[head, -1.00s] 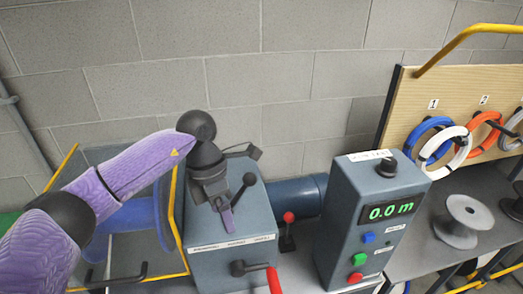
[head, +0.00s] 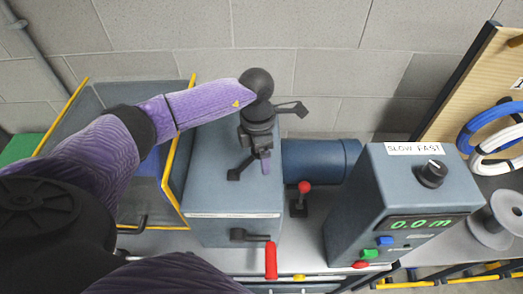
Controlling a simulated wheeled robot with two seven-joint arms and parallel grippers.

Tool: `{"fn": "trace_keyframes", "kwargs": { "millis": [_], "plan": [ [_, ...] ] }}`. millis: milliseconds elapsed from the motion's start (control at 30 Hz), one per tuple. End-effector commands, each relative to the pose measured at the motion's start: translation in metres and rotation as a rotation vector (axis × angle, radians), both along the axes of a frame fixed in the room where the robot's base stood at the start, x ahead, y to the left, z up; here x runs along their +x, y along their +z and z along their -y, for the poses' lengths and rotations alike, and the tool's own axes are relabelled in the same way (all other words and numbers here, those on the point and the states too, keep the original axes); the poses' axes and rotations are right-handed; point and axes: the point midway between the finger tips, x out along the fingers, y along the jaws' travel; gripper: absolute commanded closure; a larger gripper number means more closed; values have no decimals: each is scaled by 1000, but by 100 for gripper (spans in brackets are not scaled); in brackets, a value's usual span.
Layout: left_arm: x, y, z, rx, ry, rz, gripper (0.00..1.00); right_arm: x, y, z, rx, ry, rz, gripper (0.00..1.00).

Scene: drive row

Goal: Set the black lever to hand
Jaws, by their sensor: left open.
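My left gripper (head: 250,169) is open over the top of the blue-grey gear housing (head: 207,180). One fingertip is purple; a dark angular part shows to its left. The black lever stood on this housing in the earlier view, with a round black knob. Now I cannot make it out clearly; the gripper covers that spot. I cannot tell whether the fingers touch it or which setting it is at. A label strip with unreadable text runs along the housing's front edge. My right gripper is not in view.
A red-handled crank (head: 271,260) sticks out of the housing's front. A red-knobbed lever (head: 304,188) stands to its right. Further right is a control box (head: 350,205) with a SLOW FAST dial (head: 432,174) and a 0.0 m display (head: 420,223). Yellow-edged guards (head: 179,160) stand left.

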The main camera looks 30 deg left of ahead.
Motion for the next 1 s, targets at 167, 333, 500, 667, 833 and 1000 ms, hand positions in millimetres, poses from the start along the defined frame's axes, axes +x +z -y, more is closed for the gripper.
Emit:
{"fn": "trace_keyframes", "kwargs": {
  "millis": [167,333,500,667,833,1000],
  "plan": [
    [-1,-7,1,1,-1,1,11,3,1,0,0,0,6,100],
    [-1,-7,1,1,-1,1,17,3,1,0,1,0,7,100],
    [-1,-6,1,0,-1,0,53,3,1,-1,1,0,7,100],
    [-1,-6,1,0,-1,0,87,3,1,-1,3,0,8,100],
    [-1,-6,1,0,-1,0,100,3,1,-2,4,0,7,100],
    [-1,-6,1,0,0,0,100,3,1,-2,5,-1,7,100]
  ]
}}
